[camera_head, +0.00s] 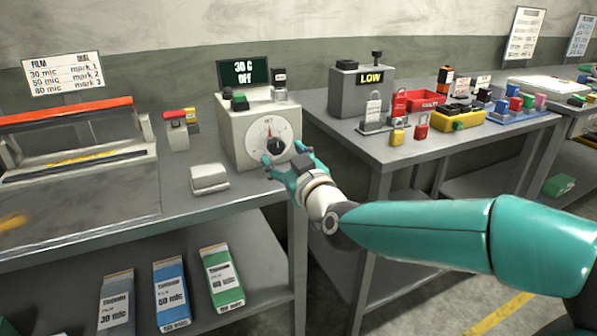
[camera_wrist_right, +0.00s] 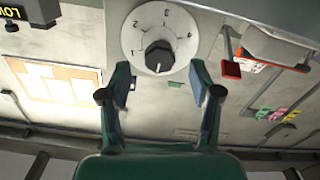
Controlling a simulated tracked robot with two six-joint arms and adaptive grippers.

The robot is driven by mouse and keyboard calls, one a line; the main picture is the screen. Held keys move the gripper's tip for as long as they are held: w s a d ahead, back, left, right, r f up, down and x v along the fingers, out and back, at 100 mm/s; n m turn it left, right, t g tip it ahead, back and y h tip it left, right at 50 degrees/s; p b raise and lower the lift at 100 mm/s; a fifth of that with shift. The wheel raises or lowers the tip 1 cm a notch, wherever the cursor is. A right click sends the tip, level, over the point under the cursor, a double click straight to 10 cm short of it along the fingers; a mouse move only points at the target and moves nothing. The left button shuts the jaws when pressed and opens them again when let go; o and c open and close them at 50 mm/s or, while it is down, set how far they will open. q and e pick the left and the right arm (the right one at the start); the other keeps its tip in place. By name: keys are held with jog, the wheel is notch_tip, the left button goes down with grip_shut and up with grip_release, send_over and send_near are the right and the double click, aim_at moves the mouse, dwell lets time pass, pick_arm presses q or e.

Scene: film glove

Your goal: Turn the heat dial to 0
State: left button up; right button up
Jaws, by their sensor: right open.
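The heat dial (camera_head: 267,137) is a round white face with a black knob on the front of a pale box. In the head view a red pointer stands near upright above the knob. In the right wrist view the dial (camera_wrist_right: 159,36) shows numbers around its knob (camera_wrist_right: 159,56); the exact setting is hard to read. My right gripper (camera_head: 284,157) is open just in front of the dial's lower part. In the wrist view its fingers (camera_wrist_right: 163,88) stand apart on either side below the knob, with nothing between them. My left gripper is not in view.
A film sealer (camera_head: 75,140) stands further left. Padlocks and a grey "LOW" box (camera_head: 361,92) occupy the right table.

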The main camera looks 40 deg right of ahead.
jog(key=v, duration=0.7)
jog(key=shift+s, duration=0.15)
